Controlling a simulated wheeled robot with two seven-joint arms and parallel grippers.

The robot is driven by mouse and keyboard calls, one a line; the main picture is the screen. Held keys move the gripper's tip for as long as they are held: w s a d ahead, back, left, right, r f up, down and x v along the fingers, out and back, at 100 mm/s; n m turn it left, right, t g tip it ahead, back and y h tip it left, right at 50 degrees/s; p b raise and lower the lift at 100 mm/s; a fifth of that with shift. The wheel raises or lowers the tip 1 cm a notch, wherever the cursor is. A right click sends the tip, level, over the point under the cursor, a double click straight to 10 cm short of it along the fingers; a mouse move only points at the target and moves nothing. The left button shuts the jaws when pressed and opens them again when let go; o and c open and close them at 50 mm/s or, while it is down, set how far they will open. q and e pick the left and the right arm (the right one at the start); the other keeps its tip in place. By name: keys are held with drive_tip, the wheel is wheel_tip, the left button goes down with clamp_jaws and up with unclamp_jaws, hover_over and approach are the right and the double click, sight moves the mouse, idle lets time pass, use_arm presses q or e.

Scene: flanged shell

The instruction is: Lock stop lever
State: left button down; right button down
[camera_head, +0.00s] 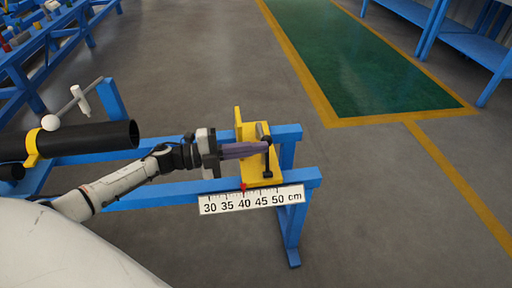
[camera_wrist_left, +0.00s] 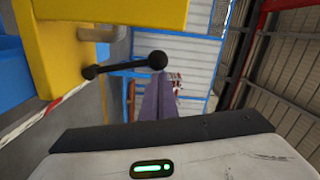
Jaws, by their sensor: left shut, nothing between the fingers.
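The stop is a yellow bracket (camera_head: 262,168) on the blue rail frame. Its black lever (camera_head: 268,158) is on the bracket's right side, and it ends in a ball knob. In the left wrist view the lever (camera_wrist_left: 122,67) runs from the yellow stop (camera_wrist_left: 105,20) to its round knob, just beyond my fingertips. My left gripper (camera_head: 266,147) reaches in from the left with its purple fingers shut and empty. The fingertips (camera_wrist_left: 162,82) are close to the lever; I cannot tell whether they touch it. My right gripper is not in view.
A scale (camera_head: 251,199) marked in cm hangs on the front rail, with a red pointer (camera_head: 243,186) near 40. A black tube (camera_head: 90,138) lies at the left beside a white-knobbed handle (camera_head: 78,101). The floor to the right is clear.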

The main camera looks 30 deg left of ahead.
use_arm(q)
drive_tip(key=shift+w+a+r, duration=0.1)
drive_tip(key=shift+w+a, duration=0.05)
drive_tip(key=shift+a, duration=0.1)
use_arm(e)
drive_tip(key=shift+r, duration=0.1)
